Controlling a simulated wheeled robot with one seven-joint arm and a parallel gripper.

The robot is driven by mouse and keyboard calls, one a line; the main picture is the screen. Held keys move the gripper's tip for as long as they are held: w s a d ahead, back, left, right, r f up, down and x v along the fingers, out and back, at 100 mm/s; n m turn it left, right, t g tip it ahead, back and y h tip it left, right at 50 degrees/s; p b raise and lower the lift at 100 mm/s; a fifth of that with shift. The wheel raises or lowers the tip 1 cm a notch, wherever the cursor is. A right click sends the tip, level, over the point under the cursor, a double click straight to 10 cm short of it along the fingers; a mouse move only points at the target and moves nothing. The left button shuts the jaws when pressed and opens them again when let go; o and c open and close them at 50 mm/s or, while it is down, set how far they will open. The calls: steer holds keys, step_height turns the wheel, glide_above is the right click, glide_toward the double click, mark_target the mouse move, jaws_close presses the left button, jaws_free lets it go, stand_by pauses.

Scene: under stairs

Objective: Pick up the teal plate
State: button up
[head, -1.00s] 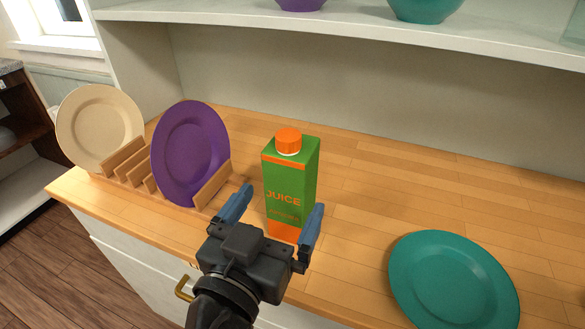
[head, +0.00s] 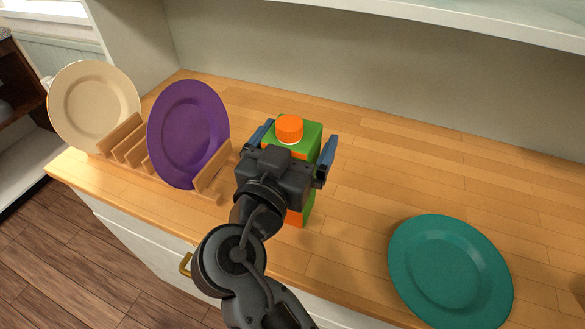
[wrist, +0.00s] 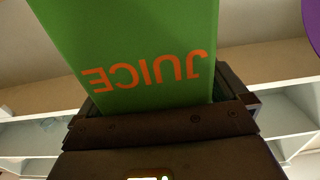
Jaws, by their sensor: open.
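The teal plate (head: 450,272) lies flat on the wooden counter at the right in the head view, near the front edge. My gripper (head: 296,150) is open at the juice carton (head: 311,140), well to the left of the plate. The green carton with an orange cap stands upright, and my gripper hides much of its front. In the wrist view the carton (wrist: 140,50) fills the space just ahead of the gripper, its JUICE lettering upside down. I cannot tell whether the fingers touch it. The plate does not show in the wrist view.
A purple plate (head: 188,135) and a cream plate (head: 93,105) stand in a wooden rack (head: 126,142) at the left of the counter (head: 370,165). A shelf (head: 450,22) overhangs the back. The counter between carton and teal plate is clear.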

steer(key=shift+w, duration=0.1)
jaws_close()
steer(key=shift+r, duration=0.1)
stand_by(0.8)
